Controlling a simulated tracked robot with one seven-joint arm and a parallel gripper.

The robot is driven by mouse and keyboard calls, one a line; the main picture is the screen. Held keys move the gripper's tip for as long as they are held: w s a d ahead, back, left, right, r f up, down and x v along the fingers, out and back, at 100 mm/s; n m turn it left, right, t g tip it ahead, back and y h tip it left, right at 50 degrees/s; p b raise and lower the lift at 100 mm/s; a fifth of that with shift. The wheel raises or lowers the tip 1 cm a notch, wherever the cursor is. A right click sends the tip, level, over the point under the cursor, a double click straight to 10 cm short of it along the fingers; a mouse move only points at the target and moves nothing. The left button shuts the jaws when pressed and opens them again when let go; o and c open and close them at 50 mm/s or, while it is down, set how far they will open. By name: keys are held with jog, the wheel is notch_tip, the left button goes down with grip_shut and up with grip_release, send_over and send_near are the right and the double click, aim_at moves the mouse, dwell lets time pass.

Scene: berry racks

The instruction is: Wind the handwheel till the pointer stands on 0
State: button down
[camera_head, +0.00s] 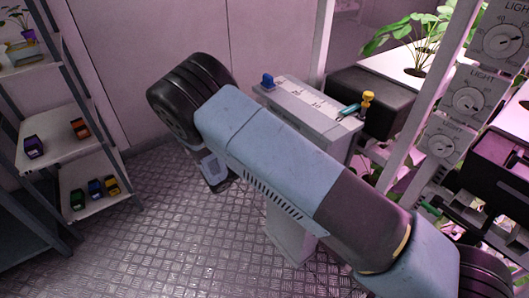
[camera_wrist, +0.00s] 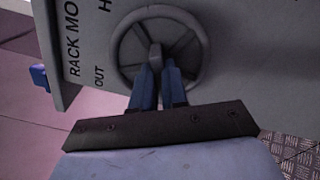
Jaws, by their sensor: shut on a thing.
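The grey handwheel (camera_wrist: 203,45) is on the face of a grey cabinet (camera_wrist: 250,55) in the wrist view, beside lettering that includes "RACK MO" and "OUT". My gripper (camera_wrist: 157,72) reaches to the wheel's middle, its two blue fingers shut on a grey part of the handwheel. In the head view, my arm hides the wheel and the gripper. The cabinet top (camera_head: 303,94) carries a scale with small numbers, hard to read. A blue piece (camera_head: 267,81) stands at its far left end and a teal piece (camera_head: 348,110) near its right end; which is the pointer I cannot tell.
A yellow-topped object (camera_head: 368,98) stands by the cabinet's right end. Light dials (camera_head: 467,100) and plant racks are at the right. A shelf (camera_head: 60,137) with small coloured items stands at the left. The metal floor between is clear.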

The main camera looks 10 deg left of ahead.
jog(key=m, duration=0.6)
jog(key=shift+w+d+f, duration=0.1)
jog(key=shift+w+d, duration=0.15)
jog(key=shift+d, duration=0.15)
dwell(0.3)
jog(key=c, duration=1.2)
grip_release()
jog(key=shift+w, duration=0.1)
jog(key=shift+o, duration=0.2)
jog(key=shift+a, duration=0.15)
jog(key=shift+a, duration=0.1)
jog(key=v, duration=1.3)
jog(key=shift+s+a, duration=0.2)
jog(key=shift+s, duration=0.05)
